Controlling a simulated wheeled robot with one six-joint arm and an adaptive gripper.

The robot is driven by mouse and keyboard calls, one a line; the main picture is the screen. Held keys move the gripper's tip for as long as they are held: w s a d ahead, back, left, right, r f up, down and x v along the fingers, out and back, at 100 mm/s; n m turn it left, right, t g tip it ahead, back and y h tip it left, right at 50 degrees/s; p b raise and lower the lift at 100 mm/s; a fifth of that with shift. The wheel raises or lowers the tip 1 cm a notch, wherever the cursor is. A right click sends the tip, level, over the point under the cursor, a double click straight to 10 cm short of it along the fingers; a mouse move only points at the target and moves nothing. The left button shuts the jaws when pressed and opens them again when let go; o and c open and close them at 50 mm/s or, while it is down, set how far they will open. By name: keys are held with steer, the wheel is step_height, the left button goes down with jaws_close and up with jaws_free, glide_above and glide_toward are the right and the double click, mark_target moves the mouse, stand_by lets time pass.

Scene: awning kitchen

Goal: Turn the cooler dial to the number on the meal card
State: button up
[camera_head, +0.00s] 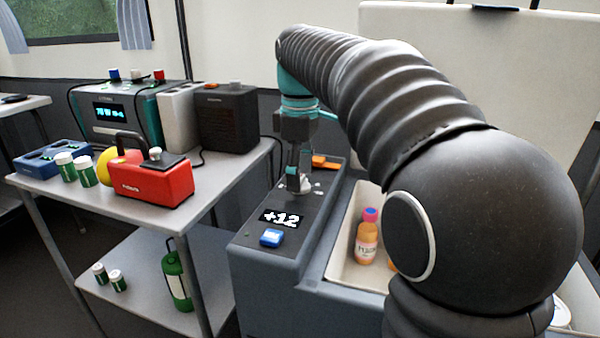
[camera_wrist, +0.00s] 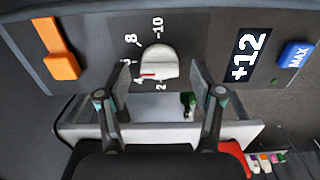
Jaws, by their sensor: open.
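The cooler dial (camera_wrist: 158,60) is a pale knob on the dark cooler panel (camera_wrist: 200,30). It bears a red mark at its lower left in the wrist view, by the figure 4. Figures 2, 8 and -10 also show around it. My gripper (camera_wrist: 163,72) is open, with a finger on each side of the dial; contact is unclear. In the head view my gripper (camera_head: 294,180) points down over the panel and partly hides the dial (camera_head: 305,184). The display (camera_wrist: 246,55) reads +12. I cannot make out a meal card.
The panel has a blue MAX button (camera_wrist: 295,55) and an orange switch (camera_wrist: 62,62). A cooler tub (camera_head: 342,262) with an orange bottle (camera_head: 367,242) is to the right. A cart (camera_head: 110,207) with a red box (camera_head: 155,180) stands left.

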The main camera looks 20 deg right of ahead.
steer(key=c, duration=1.1)
steer(key=shift+c, duration=0.2)
steer(key=shift+p, duration=0.3)
steer(key=m+p, duration=0.3)
steer(key=shift+r+m, duration=0.15)
steer(key=shift+m, duration=0.25)
steer(key=m+p, duration=0.3)
steer(key=m, duration=0.1)
steer(key=shift+m, duration=0.4)
steer(key=shift+f, duration=0.2)
steer(key=o, duration=1.1)
steer(key=shift+o, duration=0.2)
